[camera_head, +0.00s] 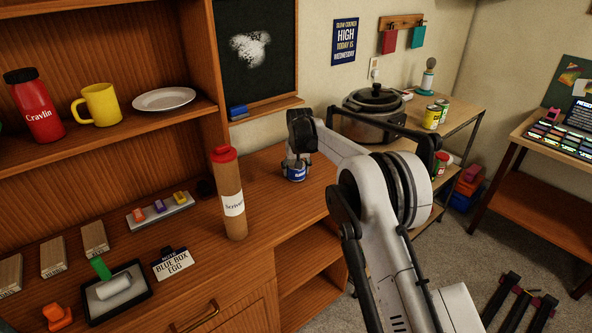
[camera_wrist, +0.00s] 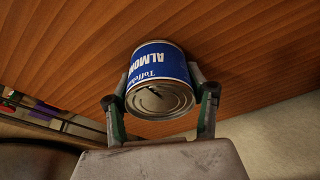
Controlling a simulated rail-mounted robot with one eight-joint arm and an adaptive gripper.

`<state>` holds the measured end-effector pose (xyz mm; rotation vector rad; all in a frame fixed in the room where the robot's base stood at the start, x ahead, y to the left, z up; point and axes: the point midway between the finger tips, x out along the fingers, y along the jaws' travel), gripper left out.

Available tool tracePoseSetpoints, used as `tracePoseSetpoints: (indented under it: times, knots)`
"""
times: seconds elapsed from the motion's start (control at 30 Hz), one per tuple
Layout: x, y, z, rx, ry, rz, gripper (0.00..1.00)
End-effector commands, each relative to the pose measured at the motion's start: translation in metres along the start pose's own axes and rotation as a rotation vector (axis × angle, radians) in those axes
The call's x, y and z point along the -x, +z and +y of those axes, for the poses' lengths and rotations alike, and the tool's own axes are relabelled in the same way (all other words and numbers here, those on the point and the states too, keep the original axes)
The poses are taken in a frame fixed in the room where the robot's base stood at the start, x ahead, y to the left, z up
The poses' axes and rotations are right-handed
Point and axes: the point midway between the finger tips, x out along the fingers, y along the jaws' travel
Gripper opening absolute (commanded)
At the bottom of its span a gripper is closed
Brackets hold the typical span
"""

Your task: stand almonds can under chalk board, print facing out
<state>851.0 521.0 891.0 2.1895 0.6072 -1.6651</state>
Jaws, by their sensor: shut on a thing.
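The almonds can (camera_wrist: 158,72) has a blue label with white print and a metal end. In the wrist view my gripper (camera_wrist: 160,100) is shut on it, one finger on each side. The print reads upside down there. In the head view the can (camera_head: 296,173) is at or just above the wooden counter, below the chalk board (camera_head: 268,62), and appears upright. My gripper (camera_head: 297,160) is over its top. Whether the can touches the counter I cannot tell. The print partly shows toward the head camera.
A blue eraser (camera_head: 238,111) sits on the board's ledge. A slow cooker (camera_head: 372,115) and cans (camera_head: 433,117) stand on a table to the right. The counter around the can is clear.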

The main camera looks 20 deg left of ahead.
Motion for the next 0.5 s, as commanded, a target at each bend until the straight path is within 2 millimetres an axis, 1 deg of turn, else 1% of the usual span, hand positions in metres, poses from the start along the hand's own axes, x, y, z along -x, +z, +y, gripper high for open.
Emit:
tracePoseSetpoints:
  times: [0.07,0.1,0.23,0.27,0.5]
  knots:
    - [-0.0017,0.0004,0.0,0.0,0.0,0.0,0.16]
    - [-0.0013,0.0003,0.0001,0.0,0.0,0.0,0.55]
    - [-0.001,0.0003,0.0,0.0,0.0,0.0,0.72]
    - [-0.001,0.0003,0.0,0.0,0.0,0.0,0.73]
    - [-0.0008,0.0004,0.0,0.0,0.0,0.0,0.73]
